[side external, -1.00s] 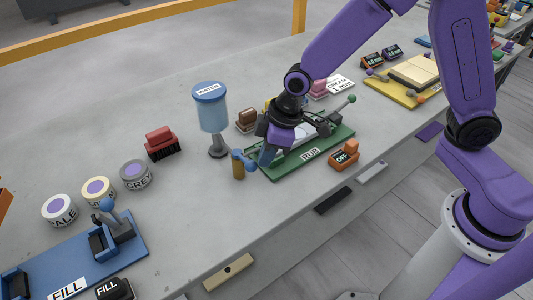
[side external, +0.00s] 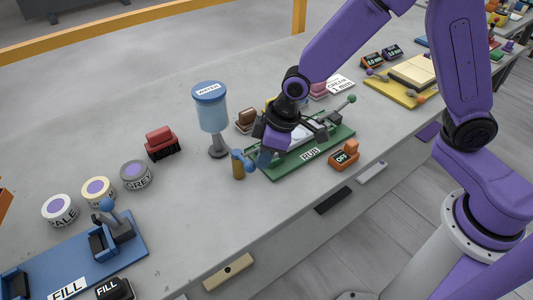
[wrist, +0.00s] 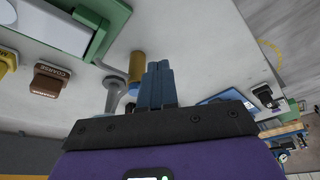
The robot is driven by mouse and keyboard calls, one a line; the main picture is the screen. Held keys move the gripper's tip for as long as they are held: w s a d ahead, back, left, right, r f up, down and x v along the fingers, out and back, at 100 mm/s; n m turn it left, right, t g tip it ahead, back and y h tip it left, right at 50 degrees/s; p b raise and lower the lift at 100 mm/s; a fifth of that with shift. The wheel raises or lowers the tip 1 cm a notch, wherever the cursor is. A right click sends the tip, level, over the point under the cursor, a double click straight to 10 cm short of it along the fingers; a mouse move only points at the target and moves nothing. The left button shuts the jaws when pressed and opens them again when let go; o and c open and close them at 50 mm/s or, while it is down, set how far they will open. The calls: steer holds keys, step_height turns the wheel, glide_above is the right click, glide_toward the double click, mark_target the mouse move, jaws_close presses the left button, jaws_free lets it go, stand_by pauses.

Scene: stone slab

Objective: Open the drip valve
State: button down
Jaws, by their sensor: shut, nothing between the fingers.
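The water vessel (side external: 211,112), a blue cup marked WATER, stands upright on a grey stem and foot. Beside its foot is a short brass cylinder (side external: 238,168) with a blue lever (side external: 248,164) at its top, which looks like the drip valve. My gripper (side external: 263,159) is shut and empty, its blue fingertips just right of the lever. I cannot tell whether they touch. In the wrist view the shut fingers (wrist: 160,78) point towards the tabletop beside the brass cylinder (wrist: 136,66); the lever is partly hidden behind them.
The green RUB board (side external: 330,150) lies right of the valve, under my wrist. An orange OFF switch (side external: 344,156) is in front of it. The slab in front of the valve is clear.

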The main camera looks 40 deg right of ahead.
steer(key=w+a+m+t+h, duration=0.1)
steer(key=w+a+m+h, duration=0.2)
steer(key=a+m, duration=0.6)
steer(key=m, duration=0.4)
steer(key=shift+h, duration=0.3)
steer(key=shift+w+d, duration=0.1)
steer(key=shift+w+d, duration=0.25)
steer(key=shift+d, duration=0.45)
steer(key=shift+s+a, duration=0.1)
